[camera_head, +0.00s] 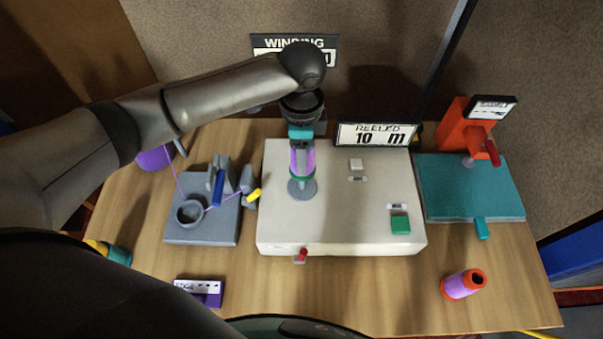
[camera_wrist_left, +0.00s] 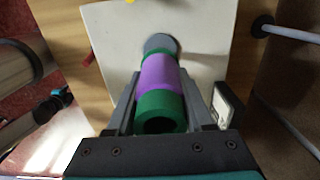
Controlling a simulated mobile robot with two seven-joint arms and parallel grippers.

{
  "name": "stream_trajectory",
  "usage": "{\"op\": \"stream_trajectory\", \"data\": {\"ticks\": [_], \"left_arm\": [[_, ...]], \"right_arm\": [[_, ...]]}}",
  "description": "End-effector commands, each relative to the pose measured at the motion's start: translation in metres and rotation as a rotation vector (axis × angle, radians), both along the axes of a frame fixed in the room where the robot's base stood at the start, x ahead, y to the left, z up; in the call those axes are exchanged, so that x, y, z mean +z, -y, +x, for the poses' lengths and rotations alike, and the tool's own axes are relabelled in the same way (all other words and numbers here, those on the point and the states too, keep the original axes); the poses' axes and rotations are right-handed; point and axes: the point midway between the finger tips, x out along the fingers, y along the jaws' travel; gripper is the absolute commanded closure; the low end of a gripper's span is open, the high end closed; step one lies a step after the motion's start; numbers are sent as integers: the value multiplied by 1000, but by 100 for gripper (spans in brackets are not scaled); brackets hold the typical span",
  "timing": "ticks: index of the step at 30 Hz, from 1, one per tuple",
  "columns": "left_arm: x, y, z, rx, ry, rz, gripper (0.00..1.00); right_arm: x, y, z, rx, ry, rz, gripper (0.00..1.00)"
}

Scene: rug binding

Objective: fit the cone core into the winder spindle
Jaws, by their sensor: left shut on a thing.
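The cone core (camera_head: 303,163) is purple with green ends, and my left gripper (camera_head: 302,152) holds it from above. In the left wrist view the core (camera_wrist_left: 159,74) lies between the two gripper fingers, its open green end toward the camera. The core stands roughly upright over the grey round spindle base (camera_head: 302,190) on the white winder box (camera_head: 343,220). The base also shows beyond the core's far end in the left wrist view (camera_wrist_left: 160,42). The core hides the spindle's shaft, and I cannot tell how far the core is down on it. My right gripper is not in view.
A grey thread stand (camera_head: 205,236) is left of the winder, with thread running to it. A teal base (camera_head: 470,195) with an orange post is at the right. An orange-purple cone (camera_head: 463,284) lies at the front right. The display (camera_head: 376,134) stands behind the winder.

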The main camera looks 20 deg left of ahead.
Motion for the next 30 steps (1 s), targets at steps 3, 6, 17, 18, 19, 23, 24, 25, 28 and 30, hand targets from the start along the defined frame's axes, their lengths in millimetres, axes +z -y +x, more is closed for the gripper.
{"op": "stream_trajectory", "data": {"ticks": [3, 6, 17, 18, 19, 23, 24, 25, 28, 30], "left_arm": [[-21, 0, 0, 0, 0, 1, 100], [-28, 0, 0, 0, 0, -1, 100], [-70, 0, 0, 0, -1, 0, 100], [-72, 0, 0, -1, 0, -1, 100], [-73, 0, 0, -1, 0, -1, 100], [-72, 0, 0, -1, 1, -1, 100], [-72, 0, 0, -1, 1, -1, 100], [-72, 0, 0, -1, 1, -1, 100], [-74, 0, 0, 0, 0, 0, 100], [-75, 0, 0, 0, 0, 0, 44]], "right_arm": [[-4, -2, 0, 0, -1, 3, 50], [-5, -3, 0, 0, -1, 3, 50], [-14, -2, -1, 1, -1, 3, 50], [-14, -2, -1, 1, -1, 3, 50], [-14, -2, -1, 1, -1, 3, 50], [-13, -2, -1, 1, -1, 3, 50], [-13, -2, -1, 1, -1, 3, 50], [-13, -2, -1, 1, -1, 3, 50], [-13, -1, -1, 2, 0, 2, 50], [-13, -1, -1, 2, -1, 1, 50]]}}
